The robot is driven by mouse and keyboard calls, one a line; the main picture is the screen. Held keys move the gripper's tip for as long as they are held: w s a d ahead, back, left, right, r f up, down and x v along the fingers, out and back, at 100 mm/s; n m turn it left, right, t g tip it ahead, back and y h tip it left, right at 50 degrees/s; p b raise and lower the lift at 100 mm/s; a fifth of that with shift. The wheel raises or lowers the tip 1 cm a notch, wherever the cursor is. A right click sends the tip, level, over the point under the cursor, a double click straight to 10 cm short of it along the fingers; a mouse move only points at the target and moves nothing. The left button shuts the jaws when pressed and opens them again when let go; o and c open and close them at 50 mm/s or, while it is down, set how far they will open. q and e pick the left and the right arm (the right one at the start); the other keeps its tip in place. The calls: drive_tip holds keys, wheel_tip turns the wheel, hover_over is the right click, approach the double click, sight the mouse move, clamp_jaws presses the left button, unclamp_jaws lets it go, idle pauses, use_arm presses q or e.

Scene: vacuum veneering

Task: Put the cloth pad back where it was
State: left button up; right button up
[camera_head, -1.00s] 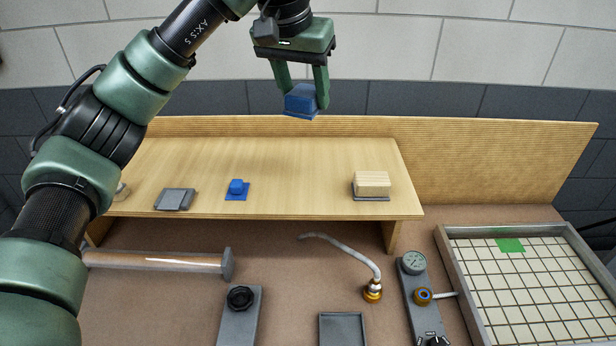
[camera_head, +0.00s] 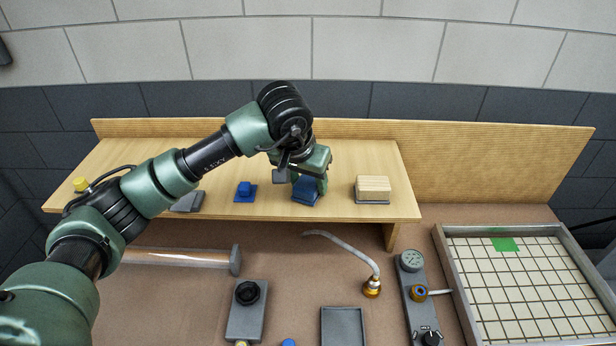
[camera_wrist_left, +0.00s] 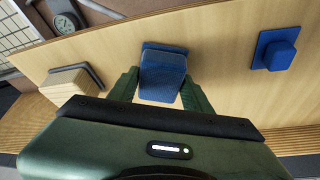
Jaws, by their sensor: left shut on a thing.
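The blue cloth pad (camera_head: 306,190) is between the fingers of my left gripper (camera_head: 311,181), which is shut on it. The pad is low over the wooden shelf (camera_head: 340,208), between the small blue block on its blue base and the wooden block. In the left wrist view the pad (camera_wrist_left: 163,78) sits between both green fingers, with a wider dark blue edge (camera_wrist_left: 165,46) showing at its far end. I cannot tell whether the pad's underside touches the shelf. My right gripper is not in view.
On the shelf are the small blue block (camera_head: 245,190), the wooden block (camera_head: 373,188) on a dark base, a partly hidden grey piece (camera_head: 188,202) and a yellow-topped item (camera_head: 81,184). Below are a curved hose (camera_head: 345,250), a gauge panel (camera_head: 412,262) and a gridded tray (camera_head: 525,290).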

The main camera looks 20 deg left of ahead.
use_arm(q)
drive_tip(key=shift+f, duration=0.1)
drive_tip(key=shift+f+b, duration=0.25)
drive_tip(key=shift+b, duration=0.1)
drive_tip(key=o, duration=1.3)
drive_tip(key=shift+r, duration=0.1)
drive_tip(key=shift+r+p, duration=0.3)
drive_tip(key=shift+p, duration=0.15)
drive_tip(key=shift+b+v, duration=2.05)
drive_tip(key=shift+v, duration=3.85)
